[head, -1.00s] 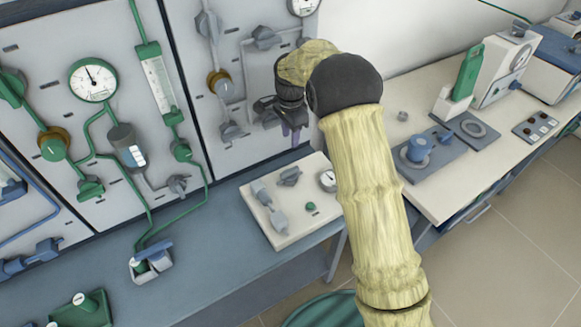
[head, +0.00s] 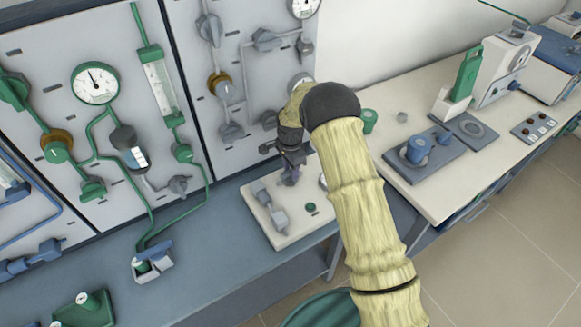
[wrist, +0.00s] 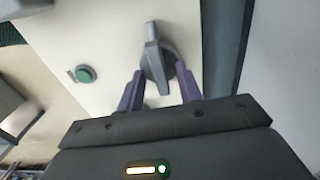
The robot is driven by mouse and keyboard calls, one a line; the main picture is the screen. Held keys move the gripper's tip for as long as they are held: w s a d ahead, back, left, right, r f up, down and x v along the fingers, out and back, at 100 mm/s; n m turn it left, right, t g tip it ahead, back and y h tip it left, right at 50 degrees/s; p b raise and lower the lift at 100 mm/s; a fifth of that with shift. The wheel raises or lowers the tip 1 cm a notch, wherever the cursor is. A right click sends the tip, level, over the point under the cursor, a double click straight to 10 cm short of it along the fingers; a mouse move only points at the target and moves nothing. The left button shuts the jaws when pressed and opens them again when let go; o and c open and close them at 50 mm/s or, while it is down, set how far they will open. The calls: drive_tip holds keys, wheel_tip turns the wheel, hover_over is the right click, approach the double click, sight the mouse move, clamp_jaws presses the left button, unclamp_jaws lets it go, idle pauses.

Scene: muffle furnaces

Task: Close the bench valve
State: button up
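The bench valve is grey with a round base and a narrow lever handle (wrist: 155,52). It sits on a white plate (head: 287,237) on the bench. In the wrist view the handle points up the picture, between and just beyond my purple fingertips. My gripper (wrist: 160,72) is open, its fingers on either side of the valve and apart from each other. I cannot tell whether they touch it. In the head view my gripper (head: 290,178) is low over the far part of the plate and hides the valve.
The plate also carries a green button (head: 311,207) and a grey fitting (head: 270,205). An upright panel with pipes and a gauge (head: 95,83) stands behind the bench. To the right is a pale bench with a blue knob on a plate (head: 418,150).

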clamp_jaws()
drive_tip(key=shift+n, duration=0.4)
drive_tip(key=n, duration=0.3)
drive_tip(key=shift+a+n, duration=0.1)
drive_tip(key=shift+n, duration=0.2)
drive_tip(key=n, duration=0.4)
drive_tip(key=shift+w+r+b, duration=0.1)
drive_tip(key=shift+b, duration=0.2)
drive_tip(key=n, duration=0.5)
drive_tip(key=shift+a, duration=0.1)
drive_tip(key=n, duration=0.4)
drive_tip(key=shift+a+n, duration=0.1)
drive_tip(key=shift+n, duration=0.2)
